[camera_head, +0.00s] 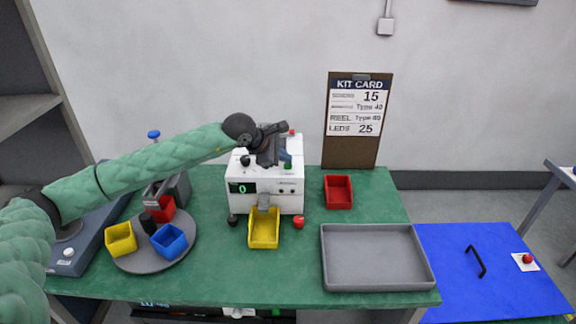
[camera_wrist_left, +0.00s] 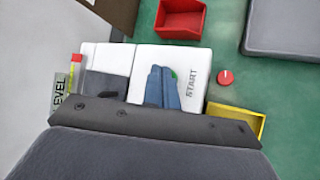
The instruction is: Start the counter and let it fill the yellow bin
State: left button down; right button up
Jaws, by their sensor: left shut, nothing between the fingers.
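The counter (camera_head: 270,190) is a white machine on the green table, and its display (camera_head: 243,188) reads 0. A yellow bin (camera_head: 264,241) stands under the spout (camera_head: 264,201) at its front and looks empty. My left gripper (camera_head: 286,158) is shut and empty above the counter's top. The green start button (camera_head: 288,166) is just below the fingertips. In the left wrist view the shut blue-grey fingers (camera_wrist_left: 163,90) partly cover the green button (camera_wrist_left: 174,74) beside the word START. Whether they touch it I cannot tell. My right gripper is not in view.
A red bin (camera_head: 338,191) and a grey tray (camera_head: 376,284) lie right of the counter. A red knob (camera_head: 299,222) stands by the yellow bin. A round turntable (camera_head: 135,264) with small bins is at left. A kit card (camera_head: 355,105) stands behind.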

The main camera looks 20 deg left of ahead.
aim_at(285, 167)
pick_arm(q)
jog(key=shift+f+b, duration=0.35)
jog(key=shift+b, duration=0.15)
dwell(0.5)
jog(key=shift+r, duration=0.15)
dwell(0.4)
jog(key=shift+r, duration=0.7)
jog(key=shift+r, duration=2.55)
jog(key=shift+f, duration=0.1)
